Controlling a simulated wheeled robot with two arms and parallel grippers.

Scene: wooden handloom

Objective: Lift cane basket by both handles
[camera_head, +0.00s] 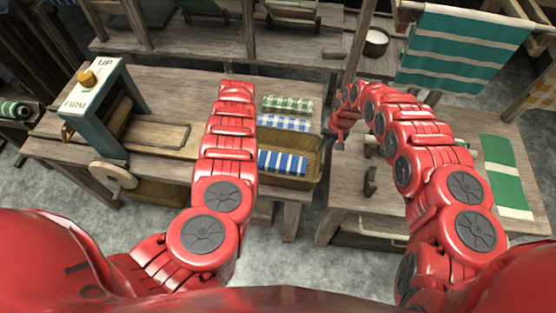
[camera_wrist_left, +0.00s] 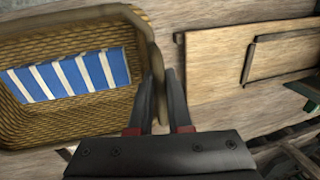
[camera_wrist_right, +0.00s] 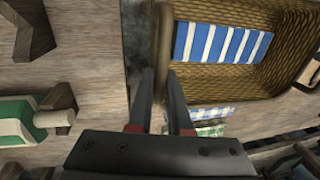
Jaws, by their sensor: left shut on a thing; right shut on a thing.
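The cane basket (camera_head: 311,165) is a woven brown basket on the wooden table, with a blue-and-white striped cloth (camera_head: 282,163) inside. In the left wrist view the basket (camera_wrist_left: 60,128) fills the left side, and my left gripper (camera_wrist_left: 161,95) is shut on its side handle. In the right wrist view the basket (camera_wrist_right: 285,62) lies to the right, and my right gripper (camera_wrist_right: 168,92) is shut on the opposite handle. In the head view my left arm hides the basket's left end and the left gripper; the right gripper (camera_head: 337,143) shows at the basket's right.
The wooden table (camera_head: 185,88) also bears a green-grey press (camera_head: 98,105) and folded cloths (camera_head: 288,103) behind the basket. A second bench (camera_head: 345,195) with a green-and-white cloth (camera_head: 507,172) stands at the right, across a narrow gap. A teal striped cloth (camera_head: 460,50) hangs at back right.

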